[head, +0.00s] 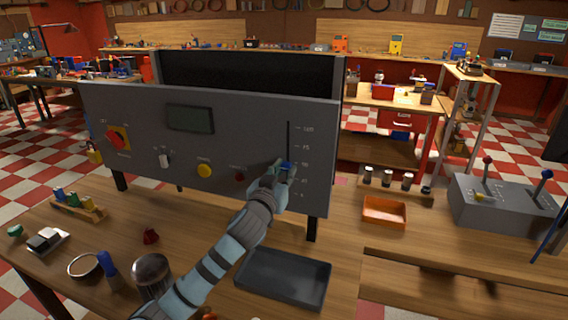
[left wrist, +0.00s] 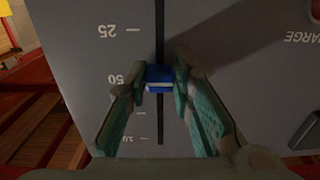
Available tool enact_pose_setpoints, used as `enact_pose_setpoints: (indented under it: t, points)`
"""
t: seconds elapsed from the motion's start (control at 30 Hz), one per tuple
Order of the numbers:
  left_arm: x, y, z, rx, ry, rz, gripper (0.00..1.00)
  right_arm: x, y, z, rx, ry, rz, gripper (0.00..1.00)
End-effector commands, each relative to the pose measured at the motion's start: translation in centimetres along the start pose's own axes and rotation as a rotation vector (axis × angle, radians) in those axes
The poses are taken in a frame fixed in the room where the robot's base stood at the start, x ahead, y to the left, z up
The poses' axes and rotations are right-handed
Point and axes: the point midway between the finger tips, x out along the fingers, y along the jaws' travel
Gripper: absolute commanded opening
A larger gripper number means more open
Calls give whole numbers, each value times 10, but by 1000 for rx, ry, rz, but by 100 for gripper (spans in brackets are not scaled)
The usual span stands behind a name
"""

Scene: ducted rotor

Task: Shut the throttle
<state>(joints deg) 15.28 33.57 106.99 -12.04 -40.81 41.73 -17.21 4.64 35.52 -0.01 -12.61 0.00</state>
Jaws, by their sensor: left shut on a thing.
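The throttle is a blue slider knob (head: 287,165) in a vertical slot on the grey control panel (head: 240,120). The scale beside it has 100 at the top and lower numbers downward. The knob sits at about the 50 mark. My left gripper (head: 282,170) is shut on it, its fingers hiding part of the knob and slot. In the left wrist view, which shows the panel upside down, the blue knob (left wrist: 159,77) is between the two fingertips, beside the 50. My right gripper is not in view.
The panel also has a red-and-yellow rotary switch (head: 118,137), a yellow button (head: 204,170) and a small display (head: 190,118). Below it stand a dark tray (head: 284,278) and a dark dome-shaped thing (head: 151,274). An orange tray (head: 384,212) and a grey lever box (head: 505,205) are at the right.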

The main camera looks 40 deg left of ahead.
Motion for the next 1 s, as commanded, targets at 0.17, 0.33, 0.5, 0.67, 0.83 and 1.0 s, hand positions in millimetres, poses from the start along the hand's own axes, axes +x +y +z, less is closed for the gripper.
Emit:
enact_pose_setpoints:
  t: [0.17, 0.33, 0.5, 0.67, 0.83, 1.0]
  points:
    - [0, 0, 57, 0, -3, -1, 0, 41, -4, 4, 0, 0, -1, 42]
    - [0, 0, 84, 0, 0, 0, 0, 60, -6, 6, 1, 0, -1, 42]
    - [0, 0, 96, -1, 0, 0, 0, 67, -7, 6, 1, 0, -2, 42]
    - [0, 0, 98, -1, -2, 0, 0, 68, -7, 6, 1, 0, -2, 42]
    - [0, 0, 99, -2, -6, -1, 0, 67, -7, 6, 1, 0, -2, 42]
    - [0, 0, 99, -2, -7, -2, 39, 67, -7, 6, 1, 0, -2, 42]
